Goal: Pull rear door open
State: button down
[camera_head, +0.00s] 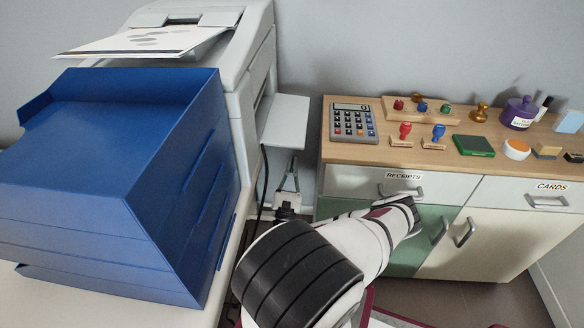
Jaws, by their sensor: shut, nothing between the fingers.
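A cabinet (335,160) stands at the right with a green door (405,258) and a cream door (490,250) below its drawers. Both doors look closed; each has a grey bar handle, the green door's handle (440,231) and the cream door's handle (464,232). No door is marked as rear, so I cannot tell which is meant. My gripper (413,218) is in front of the green door, just left of its handle. It is shut with nothing held. Its fingertips are small and partly hidden, and contact with the handle cannot be made out.
The drawers labelled RECEIPTS (350,181) and CARDS (510,190) are closed. Stamps, a calculator (353,121) and a purple bottle (519,113) stand on the cabinet top. Blue stacked trays (110,170) and a printer (240,75) with a grey side flap (285,122) stand left.

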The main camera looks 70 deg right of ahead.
jog(key=d+r+b, duration=0.1)
jog(key=d+r, duration=0.2)
jog(key=r, duration=0.4)
jog(key=shift+w+d+r+b, duration=0.2)
jog(key=shift+d+r+b, duration=0.1)
jog(key=shift+b, duration=0.1)
jog(key=shift+d, duration=0.1)
